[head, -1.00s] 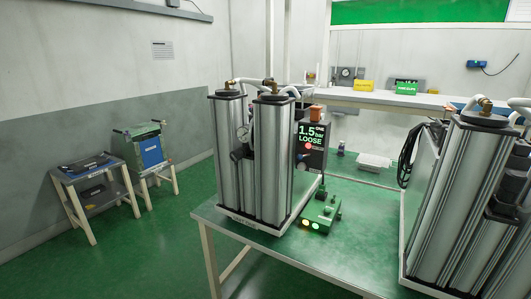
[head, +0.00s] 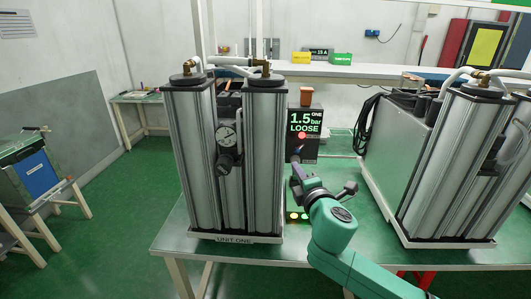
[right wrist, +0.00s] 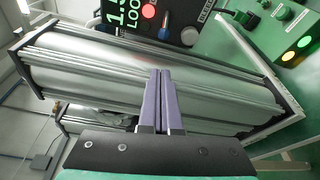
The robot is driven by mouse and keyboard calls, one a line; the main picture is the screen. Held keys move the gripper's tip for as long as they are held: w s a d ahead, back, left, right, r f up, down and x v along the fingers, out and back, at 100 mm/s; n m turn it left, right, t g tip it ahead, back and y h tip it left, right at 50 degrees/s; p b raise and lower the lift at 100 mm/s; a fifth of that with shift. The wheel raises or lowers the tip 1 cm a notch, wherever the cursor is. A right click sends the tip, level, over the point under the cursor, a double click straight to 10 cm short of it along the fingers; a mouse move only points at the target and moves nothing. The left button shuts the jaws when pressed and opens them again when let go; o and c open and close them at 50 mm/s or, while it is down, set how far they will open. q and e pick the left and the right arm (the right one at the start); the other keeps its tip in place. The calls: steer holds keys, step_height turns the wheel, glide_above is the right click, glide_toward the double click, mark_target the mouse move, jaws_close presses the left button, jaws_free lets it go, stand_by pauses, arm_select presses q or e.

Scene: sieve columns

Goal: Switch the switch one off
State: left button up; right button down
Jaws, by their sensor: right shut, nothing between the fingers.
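Unit one (head: 221,239) is a stand with two tall silver columns and a gauge. Beside it is a black display panel (head: 305,123) reading "ONE 1.5 bar LOOSE", with a red light. In the right wrist view the panel (right wrist: 125,22) shows at the top, partly cut off. A green control box (right wrist: 282,28) with dark knobs and lit amber and green lamps is at upper right there; in the head view my arm mostly hides it. No switch label is readable. My right gripper (head: 297,163) is shut and empty, in front of the panel; its fingers (right wrist: 160,76) overlap a column.
A second column unit (head: 450,170) stands on the right of the green table (head: 200,250). A back shelf (head: 340,70) holds yellow and green signs. A blue-fronted box on a stand (head: 38,172) is at left.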

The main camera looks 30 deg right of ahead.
mark_target(300, 147)
arm_select(q)
steer(key=shift+s+d+r+p, duration=0.2)
steer(key=shift+s+r+p, duration=0.05)
steer(key=shift+r+p, duration=0.35)
steer(key=shift+s+d+r+p, duration=0.15)
steer(key=shift+s+r+p, duration=0.05)
steer(key=shift+r+p, duration=0.4)
arm_select(e)
steer(key=x, duration=0.4)
steer(key=d+x, duration=0.1)
steer(key=x, duration=0.4)
steer(key=shift+w+d+f, duration=0.1)
steer(key=shift+d, duration=0.05)
